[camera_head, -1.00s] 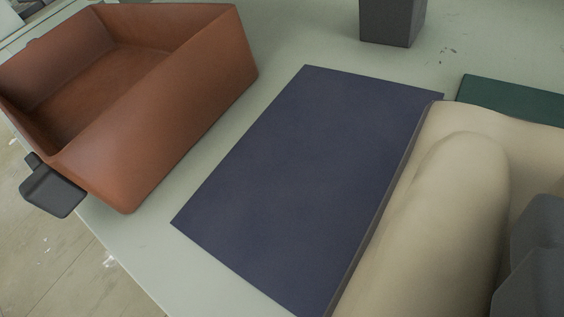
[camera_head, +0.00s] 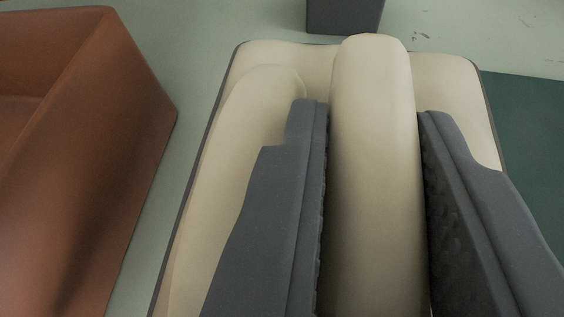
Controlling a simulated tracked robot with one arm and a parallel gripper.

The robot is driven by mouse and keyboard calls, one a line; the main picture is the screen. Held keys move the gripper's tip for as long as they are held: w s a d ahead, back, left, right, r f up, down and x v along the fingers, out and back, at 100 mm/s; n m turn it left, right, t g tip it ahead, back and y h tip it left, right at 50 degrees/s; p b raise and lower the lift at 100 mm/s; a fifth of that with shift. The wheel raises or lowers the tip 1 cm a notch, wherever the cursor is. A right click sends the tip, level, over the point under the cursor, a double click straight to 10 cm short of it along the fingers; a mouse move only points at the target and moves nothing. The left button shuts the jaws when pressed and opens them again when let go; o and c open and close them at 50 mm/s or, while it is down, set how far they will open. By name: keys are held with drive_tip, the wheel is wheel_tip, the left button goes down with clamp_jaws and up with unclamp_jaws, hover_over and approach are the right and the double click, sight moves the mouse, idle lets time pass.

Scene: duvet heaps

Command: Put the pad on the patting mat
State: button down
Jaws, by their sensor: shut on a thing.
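The pad (camera_head: 372,70) is a cream, puffy cushion with raised ridges and a thin dark edge. It fills the middle of the view. My gripper (camera_head: 370,115) has its two grey jaws on either side of the pad's middle ridge and is shut on it. The navy mat seen a second ago does not show now; the pad lies over the area between the bin and the green mat. A dark green mat (camera_head: 535,120) shows at the right, partly behind the pad and the right jaw. I cannot tell whether the pad touches the surface below.
A brown open bin (camera_head: 125,150) stands close at the left, with a strip of pale tabletop (camera_head: 185,60) between it and the pad. A dark grey block (camera_head: 345,15) stands just beyond the pad's far edge.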

sight(348, 225)
drive_tip(key=shift+f+b, duration=0.85)
drive_tip(key=shift+f, duration=0.95)
drive_tip(key=c, duration=1.3)
unclamp_jaws()
drive_tip(key=shift+o, duration=0.2)
drive_tip(key=p+v, duration=0.2)
drive_tip(key=v, duration=0.8)
drive_tip(key=shift+s+a+r, duration=0.15)
drive_tip(key=shift+s+r, duration=0.05)
drive_tip(key=shift+r, duration=0.05)
drive_tip(key=shift+s+a+r+p, duration=0.2)
drive_tip(key=shift+s+p, duration=0.15)
drive_tip(key=shift+s, duration=0.3)
